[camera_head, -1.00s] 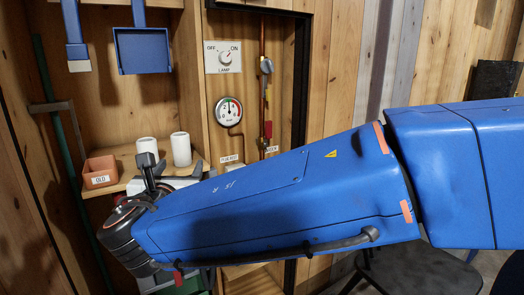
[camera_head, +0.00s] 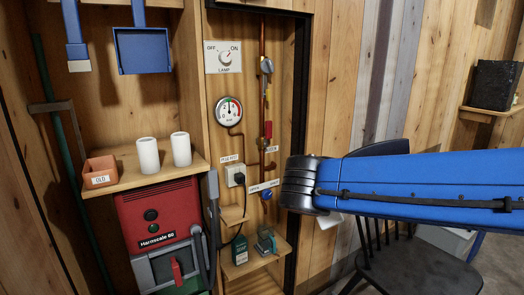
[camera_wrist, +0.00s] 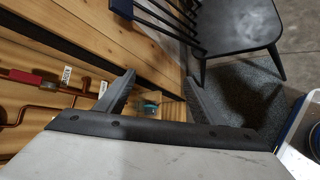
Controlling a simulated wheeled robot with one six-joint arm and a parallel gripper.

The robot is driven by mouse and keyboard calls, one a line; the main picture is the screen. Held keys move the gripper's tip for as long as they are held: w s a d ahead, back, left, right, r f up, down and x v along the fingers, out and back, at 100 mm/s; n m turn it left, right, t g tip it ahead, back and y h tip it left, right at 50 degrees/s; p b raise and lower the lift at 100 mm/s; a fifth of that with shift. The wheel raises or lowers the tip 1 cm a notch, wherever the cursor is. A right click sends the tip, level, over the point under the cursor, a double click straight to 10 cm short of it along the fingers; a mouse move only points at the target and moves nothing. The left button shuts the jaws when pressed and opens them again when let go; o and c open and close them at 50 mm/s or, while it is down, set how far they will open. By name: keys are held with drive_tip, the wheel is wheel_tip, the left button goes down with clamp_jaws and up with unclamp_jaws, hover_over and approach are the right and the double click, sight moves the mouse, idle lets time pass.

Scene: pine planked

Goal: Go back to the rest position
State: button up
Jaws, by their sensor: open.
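My gripper (camera_wrist: 160,92) shows in the wrist view with its two dark fingers spread apart and nothing between them. Beyond the fingers are the wooden wall and a small blue-green item on a lower ledge. In the head view my blue arm reaches in from the right edge and ends in a dark wrist in front of the wall panel's right side. The gripper's fingers cannot be made out in that view.
A black chair (camera_head: 415,268) stands below my arm; it also shows in the wrist view (camera_wrist: 238,28). A gauge (camera_head: 229,111) and copper pipes are on the wall.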

drive_tip(key=s+d+f+m+g+y, duration=0.1)
drive_tip(key=s+d+f+m+g, duration=0.4)
drive_tip(key=s+d+m, duration=0.5)
drive_tip(key=s+d+f+m+y, duration=0.2)
drive_tip(key=s+f+m+y, duration=0.2)
drive_tip(key=s+m, duration=0.6)
wheel_tip(320, 180, down, 3)
drive_tip(key=shift+s+r, duration=0.1)
drive_tip(key=shift+s, duration=0.15)
